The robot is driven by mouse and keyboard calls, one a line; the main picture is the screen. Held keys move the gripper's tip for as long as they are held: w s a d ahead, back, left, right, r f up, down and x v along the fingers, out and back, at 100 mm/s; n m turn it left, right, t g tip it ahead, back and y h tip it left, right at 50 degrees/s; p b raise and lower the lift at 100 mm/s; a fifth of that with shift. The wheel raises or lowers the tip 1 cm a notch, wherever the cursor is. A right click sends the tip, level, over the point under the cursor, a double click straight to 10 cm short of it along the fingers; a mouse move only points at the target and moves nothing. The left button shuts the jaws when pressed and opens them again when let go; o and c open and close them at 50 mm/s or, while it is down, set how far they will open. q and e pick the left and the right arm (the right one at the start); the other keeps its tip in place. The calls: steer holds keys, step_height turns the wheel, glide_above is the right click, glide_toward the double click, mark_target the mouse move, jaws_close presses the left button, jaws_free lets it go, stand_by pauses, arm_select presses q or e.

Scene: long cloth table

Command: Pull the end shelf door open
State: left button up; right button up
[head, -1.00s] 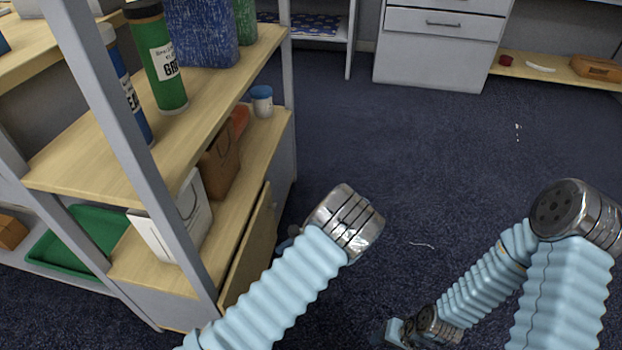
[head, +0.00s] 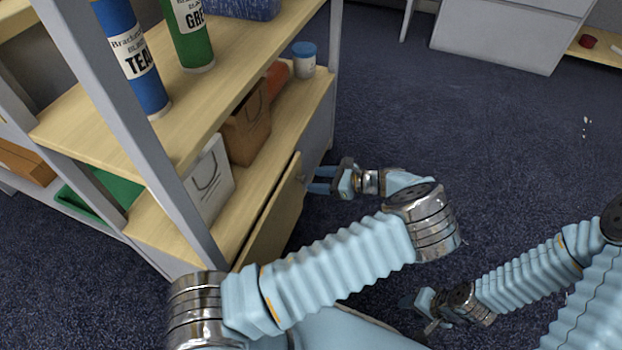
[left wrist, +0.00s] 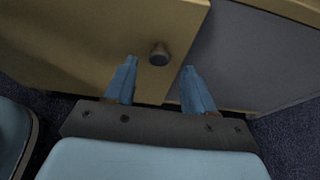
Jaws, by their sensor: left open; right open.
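The end shelf door (head: 272,218) is a wooden panel low on the shelf's end. In the head view its far edge stands slightly out from the shelf. The left wrist view shows the door (left wrist: 80,45) up close with a round dark knob (left wrist: 159,54) near its free edge. My left gripper (head: 318,180) is open beside the door's far edge. In the left wrist view the knob lies between the directions of its fingertips (left wrist: 160,68); I cannot tell if they touch it. My right gripper (head: 422,314) is open and empty, low over the floor.
The shelf unit's grey post (head: 130,130) rises at the left. Its boards hold a blue bottle (head: 132,60), a green bottle (head: 190,35), a white bag (head: 208,180), a brown bag (head: 247,130) and a blue-lidded jar (head: 304,60).

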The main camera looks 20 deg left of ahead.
mark_target(305, 179)
arm_select(q)
steer(key=shift+x, duration=1.65)
steer(key=shift+d, duration=0.1)
steer(key=shift+c, duration=0.4)
jaws_close()
